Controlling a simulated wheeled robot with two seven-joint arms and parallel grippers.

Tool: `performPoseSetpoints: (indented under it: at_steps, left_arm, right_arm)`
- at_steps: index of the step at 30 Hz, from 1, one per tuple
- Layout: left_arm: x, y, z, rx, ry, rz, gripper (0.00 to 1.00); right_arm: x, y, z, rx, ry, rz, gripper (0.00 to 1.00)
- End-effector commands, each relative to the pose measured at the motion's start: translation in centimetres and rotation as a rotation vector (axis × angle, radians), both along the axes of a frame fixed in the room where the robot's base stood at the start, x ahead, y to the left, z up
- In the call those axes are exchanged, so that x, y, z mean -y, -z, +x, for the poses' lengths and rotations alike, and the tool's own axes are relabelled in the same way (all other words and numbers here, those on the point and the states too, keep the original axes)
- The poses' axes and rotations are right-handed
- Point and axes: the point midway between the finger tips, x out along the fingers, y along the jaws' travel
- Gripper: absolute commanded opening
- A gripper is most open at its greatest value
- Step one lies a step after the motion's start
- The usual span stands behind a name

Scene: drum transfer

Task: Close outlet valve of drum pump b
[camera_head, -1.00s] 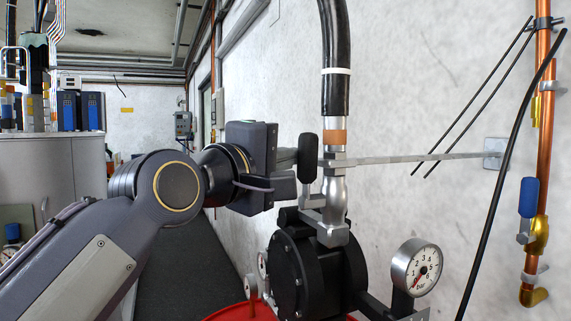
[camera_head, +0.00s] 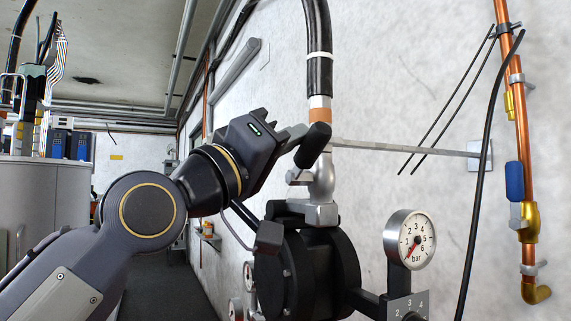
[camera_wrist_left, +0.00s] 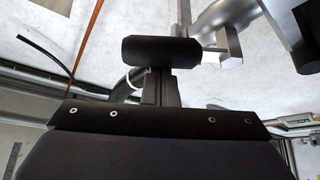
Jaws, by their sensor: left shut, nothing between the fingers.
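The outlet valve (camera_head: 322,178) is a silver body on top of the black drum pump (camera_head: 318,265), below a black hose. Its lever has a black grip (camera_head: 313,145), which leans with its upper end to the right. My left gripper (camera_head: 294,138) is shut and empty, its fingertips at the left side of the grip. In the left wrist view the grip (camera_wrist_left: 160,50) lies across just beyond my shut fingers (camera_wrist_left: 170,90). Contact is hard to tell. The lever's lower end is partly hidden. My right gripper is out of view.
A pressure gauge (camera_head: 411,240) stands right of the pump. A grey bracket bar (camera_head: 410,147) runs from the valve to the wall. A copper pipe (camera_head: 515,100) with a blue-handled valve (camera_head: 514,182) and a black cable (camera_head: 480,190) are at the right.

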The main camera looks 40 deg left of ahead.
Motion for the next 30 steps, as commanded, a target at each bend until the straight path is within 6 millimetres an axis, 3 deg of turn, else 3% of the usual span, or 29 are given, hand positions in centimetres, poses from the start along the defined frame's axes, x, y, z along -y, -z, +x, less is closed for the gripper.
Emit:
performPoseSetpoints:
  at_steps: [1,9,30]
  left_arm:
    - [0.3,0.8,0.0,0.016,0.008,0.03,0.0]
    - [0.9,1.5,-0.4,0.095,0.007,0.185,0.0]
    - [1.4,3.6,-0.5,0.087,0.001,0.18,0.0]
  right_arm:
    - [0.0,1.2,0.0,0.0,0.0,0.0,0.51]
    - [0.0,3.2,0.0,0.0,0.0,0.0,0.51]
    - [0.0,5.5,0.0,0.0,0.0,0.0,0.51]
